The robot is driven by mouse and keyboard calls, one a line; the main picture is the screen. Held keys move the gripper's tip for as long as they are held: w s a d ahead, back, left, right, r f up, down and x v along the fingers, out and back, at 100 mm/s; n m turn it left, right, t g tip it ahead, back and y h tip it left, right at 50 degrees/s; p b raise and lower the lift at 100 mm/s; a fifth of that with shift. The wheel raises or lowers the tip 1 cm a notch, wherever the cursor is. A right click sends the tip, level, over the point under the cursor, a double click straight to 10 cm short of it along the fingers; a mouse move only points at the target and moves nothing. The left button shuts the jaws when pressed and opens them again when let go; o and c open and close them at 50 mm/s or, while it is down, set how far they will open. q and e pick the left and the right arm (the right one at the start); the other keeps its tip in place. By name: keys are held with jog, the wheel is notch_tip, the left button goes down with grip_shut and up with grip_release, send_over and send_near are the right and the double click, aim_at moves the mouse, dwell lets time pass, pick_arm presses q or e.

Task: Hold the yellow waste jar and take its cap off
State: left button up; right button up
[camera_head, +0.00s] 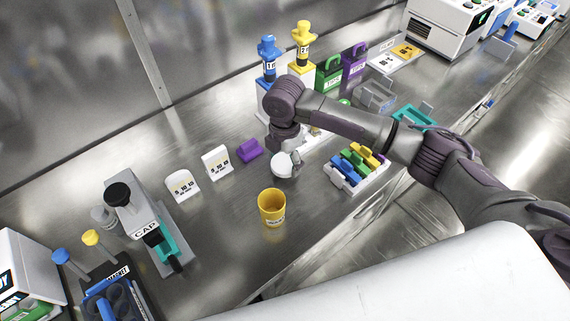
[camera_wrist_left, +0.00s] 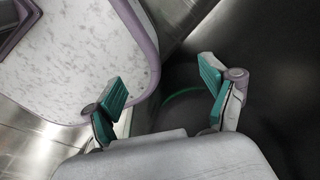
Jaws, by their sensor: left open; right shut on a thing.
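The yellow waste jar (camera_head: 272,208) stands upright on the metal bench in the head view, its top open and uncovered. No gripper touches it. My right gripper (camera_head: 292,163) is shut on a round white cap (camera_head: 281,166). It holds the cap behind the jar and slightly to its right, apart from it. The fingers are partly hidden by the cap and the wrist. My left gripper (camera_wrist_left: 164,84) shows only in the left wrist view, with its green-padded fingers spread and nothing between them.
A white rack (camera_head: 345,183) with coloured items stands right of the jar. A purple block (camera_head: 249,150) and white label signs (camera_head: 217,162) stand behind left. A device marked CAP (camera_head: 131,208) stands at left. Bench around the jar is clear, with its front edge nearby.

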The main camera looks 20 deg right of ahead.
aim_at(285, 163)
jog(key=shift+f, duration=1.4)
jog(key=shift+f, duration=0.15)
jog(key=o, duration=1.3)
notch_tip(285, 163, up, 12)
jog(key=shift+r, duration=0.2)
jog(key=shift+s+f, duration=0.1)
